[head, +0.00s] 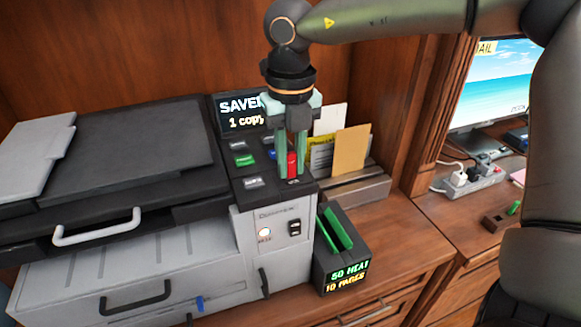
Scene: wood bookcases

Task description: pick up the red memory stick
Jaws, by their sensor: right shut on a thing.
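The red memory stick (292,165) is upright at the front right of the copier's dark control panel, between the green fingers of my right gripper (291,172). The gripper points straight down and is shut on the stick. The stick's lower end meets the panel top; I cannot tell whether it is still seated there or just lifted. My left gripper is not in view.
The grey copier (150,255) fills the left, with a small screen (238,122) behind its panel. A dark box with green slots (338,255) stands beside it. A power strip (470,181) and monitor (497,80) are at right.

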